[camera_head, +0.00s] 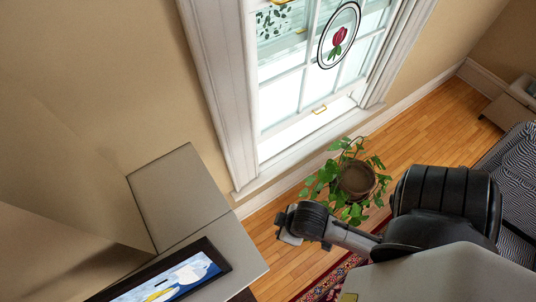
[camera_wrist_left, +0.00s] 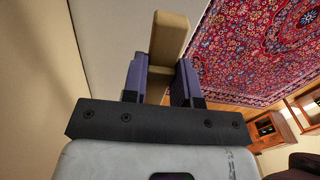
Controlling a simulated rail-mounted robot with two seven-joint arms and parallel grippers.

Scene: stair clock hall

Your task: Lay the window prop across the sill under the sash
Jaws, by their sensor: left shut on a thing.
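The window prop (camera_wrist_left: 168,38), a tan squared bar, is between the two fingers of my left gripper (camera_wrist_left: 160,82) in the left wrist view. The gripper is shut on it, and the bar sticks out past the fingertips. The left gripper and prop are not in the head view. There, the white window sash (camera_head: 301,122) has a brass handle at its lower rail, with a gap below it. The white sill (camera_head: 285,160) runs along the window's foot and looks bare. My right arm comes in from the right; its end (camera_head: 290,238) is below the sill, jaws unclear.
A potted plant (camera_head: 357,180) stands by the window, close to my right arm. A grey cabinet top (camera_head: 180,197) and a framed picture (camera_head: 172,280) are at lower left. A patterned rug (camera_wrist_left: 262,48) lies on the wooden floor. A striped seat (camera_head: 512,160) is at right.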

